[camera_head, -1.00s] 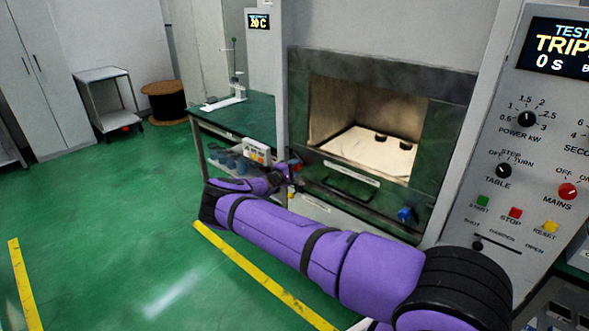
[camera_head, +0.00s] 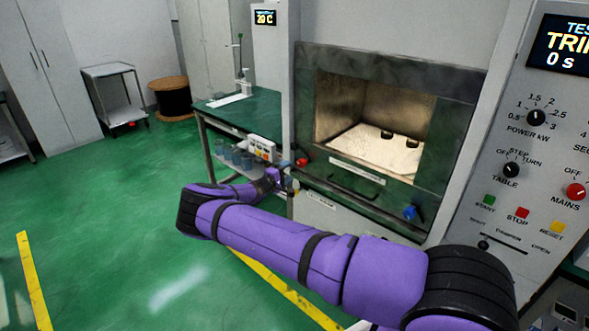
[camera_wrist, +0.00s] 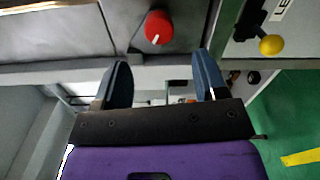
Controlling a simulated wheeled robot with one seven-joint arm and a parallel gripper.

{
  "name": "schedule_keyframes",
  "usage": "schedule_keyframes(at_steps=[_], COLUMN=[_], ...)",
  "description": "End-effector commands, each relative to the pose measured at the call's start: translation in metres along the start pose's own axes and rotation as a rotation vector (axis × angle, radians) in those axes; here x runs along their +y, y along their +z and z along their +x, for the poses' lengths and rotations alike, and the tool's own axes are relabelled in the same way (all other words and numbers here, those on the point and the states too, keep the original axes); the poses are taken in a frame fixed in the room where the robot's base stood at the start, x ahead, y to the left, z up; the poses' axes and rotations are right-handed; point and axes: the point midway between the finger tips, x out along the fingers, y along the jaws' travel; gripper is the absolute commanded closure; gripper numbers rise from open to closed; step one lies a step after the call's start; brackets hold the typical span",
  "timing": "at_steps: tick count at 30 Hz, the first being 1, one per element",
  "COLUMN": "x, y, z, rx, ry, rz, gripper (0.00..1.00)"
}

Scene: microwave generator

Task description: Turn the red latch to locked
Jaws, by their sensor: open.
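The red latch (camera_head: 301,162) is a round red knob at the lower left corner of the oven front. In the wrist view the red latch (camera_wrist: 158,27) lies just beyond my fingertips, between them and slightly above centre, with a short white mark on its face. My gripper (camera_wrist: 164,75) is open and empty, with its two dark blue fingers apart on either side and not touching the knob. In the head view my gripper (camera_head: 287,183) is small, just below and left of the latch, partly hidden by my wrist.
A blue knob (camera_head: 410,212) sits at the oven's lower right. The open oven cavity (camera_head: 370,125) holds dark pieces on a pale floor. A yellow knob (camera_wrist: 271,45) is right in the wrist view. A green table (camera_head: 245,115) stands left; the control panel (camera_head: 520,170) is right.

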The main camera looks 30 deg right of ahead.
Motion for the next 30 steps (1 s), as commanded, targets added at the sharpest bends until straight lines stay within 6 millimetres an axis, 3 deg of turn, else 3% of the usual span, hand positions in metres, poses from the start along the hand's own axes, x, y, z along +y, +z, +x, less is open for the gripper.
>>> schedule_keyframes(at_steps=[3,9,24,30], x=[0.0,0.0,0.001,0.022], y=[0.0,0.001,0.001,0.015], z=[-0.016,-0.026,-0.026,-0.019], rx=[0.0,-0.002,-0.003,-0.062], ry=[0.0,0.0,-0.001,-0.06], rz=[0.001,0.0,0.002,0.043], gripper=[0.34,0.34,0.34,0.34])
